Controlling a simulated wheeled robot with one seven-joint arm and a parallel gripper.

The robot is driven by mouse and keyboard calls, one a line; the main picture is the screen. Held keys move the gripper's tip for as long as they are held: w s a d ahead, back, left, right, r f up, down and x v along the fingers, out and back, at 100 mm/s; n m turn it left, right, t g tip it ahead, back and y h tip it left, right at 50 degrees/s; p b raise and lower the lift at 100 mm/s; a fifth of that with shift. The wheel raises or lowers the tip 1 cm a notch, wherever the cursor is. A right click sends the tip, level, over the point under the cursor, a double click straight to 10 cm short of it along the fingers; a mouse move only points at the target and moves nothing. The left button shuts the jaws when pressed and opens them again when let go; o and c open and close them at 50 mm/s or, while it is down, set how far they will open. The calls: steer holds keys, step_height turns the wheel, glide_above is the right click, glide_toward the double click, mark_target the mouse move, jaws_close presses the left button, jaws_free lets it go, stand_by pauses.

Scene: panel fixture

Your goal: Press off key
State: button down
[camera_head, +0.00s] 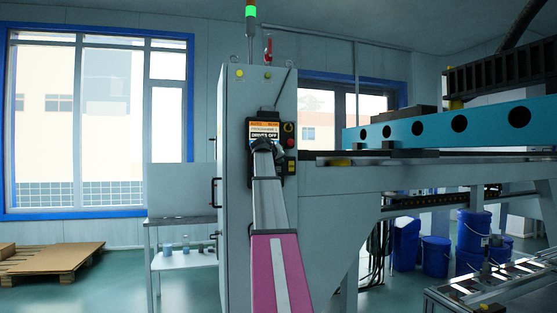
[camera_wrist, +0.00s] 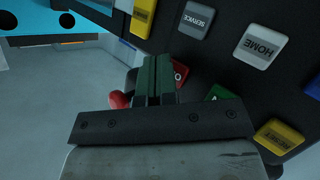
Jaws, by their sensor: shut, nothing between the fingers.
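The dark control panel (camera_head: 259,121) is on the front of the grey cabinet, and its orange-topped screen appears to read DRIVES OFF. In the wrist view, a red key (camera_wrist: 181,73) shows just right of my fingertips, with a letter like O visible. It is partly hidden by the fingers, so I take it as the off key but cannot read it fully. My gripper (camera_wrist: 156,62) is shut and empty, pointing at the panel close to this key. Whether it touches cannot be told. In the head view, my gripper (camera_head: 262,145) covers the panel's lower part.
Around the red key are a green key (camera_wrist: 220,93), a yellow RESET key (camera_wrist: 279,135), grey SERVICE (camera_wrist: 195,18) and HOME (camera_wrist: 258,46) keys, and another yellow key (camera_wrist: 143,16). A red knob (camera_wrist: 119,100) sits left of the fingers. A teal beam (camera_head: 480,121) is at right.

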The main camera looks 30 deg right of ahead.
steer(key=shift+s+a, duration=0.15)
steer(key=shift+s, duration=0.35)
steer(key=shift+s, duration=0.1)
steer(key=s, duration=0.2)
steer(key=s+a, duration=0.1)
steer(key=s, duration=0.1)
steer(key=shift+s, duration=0.35)
stand_by(0.6)
